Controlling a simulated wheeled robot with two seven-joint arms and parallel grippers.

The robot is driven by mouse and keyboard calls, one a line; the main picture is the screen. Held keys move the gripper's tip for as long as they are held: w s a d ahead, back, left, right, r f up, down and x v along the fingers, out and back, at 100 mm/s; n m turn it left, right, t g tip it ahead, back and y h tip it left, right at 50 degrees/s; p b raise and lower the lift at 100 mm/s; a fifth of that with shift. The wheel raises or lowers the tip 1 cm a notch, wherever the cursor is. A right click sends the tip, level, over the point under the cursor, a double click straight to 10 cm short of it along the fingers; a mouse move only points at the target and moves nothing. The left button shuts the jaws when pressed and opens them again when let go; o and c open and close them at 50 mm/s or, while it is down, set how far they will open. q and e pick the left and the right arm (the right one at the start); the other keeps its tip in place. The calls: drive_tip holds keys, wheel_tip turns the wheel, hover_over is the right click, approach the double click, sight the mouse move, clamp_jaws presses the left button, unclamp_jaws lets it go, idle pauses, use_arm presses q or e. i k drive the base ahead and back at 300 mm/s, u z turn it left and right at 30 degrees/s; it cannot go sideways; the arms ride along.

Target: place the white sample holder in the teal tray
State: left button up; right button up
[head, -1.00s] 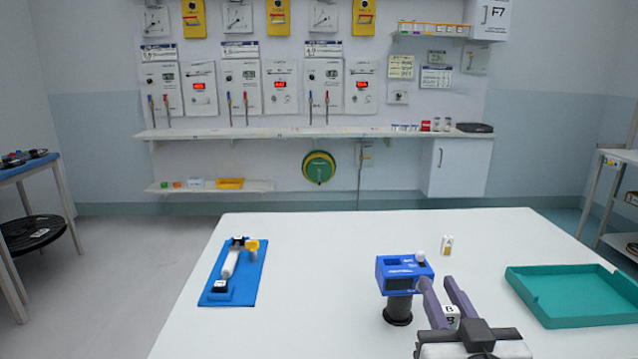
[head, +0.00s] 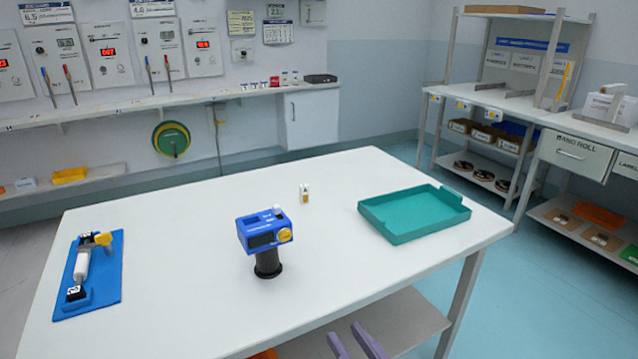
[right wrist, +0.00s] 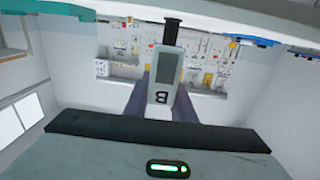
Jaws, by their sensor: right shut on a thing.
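The white sample holder (right wrist: 163,88), with a grey window and a letter B, is held between the purple fingers of my right gripper in the right wrist view. In the head view only the tips of my right gripper (head: 356,343) show at the bottom edge, in front of the table, and the holder is out of sight there. The teal tray (head: 398,237) lies empty on the right part of the white table, beyond and to the right of the gripper. Teal also shows in the right wrist view (right wrist: 240,40). My left gripper is out of view.
A blue device on a black stand (head: 265,240) stands mid-table. A small white and amber item (head: 304,194) stands behind it, left of the tray. A blue mat (head: 103,275) with a fixture lies at the far left. The table (head: 340,275) is bare between device and tray.

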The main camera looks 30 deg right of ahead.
sight(439, 206)
drive_tip(key=z, duration=2.55)
drive_tip(key=i, duration=2.25)
drive_tip(key=u, duration=3.15)
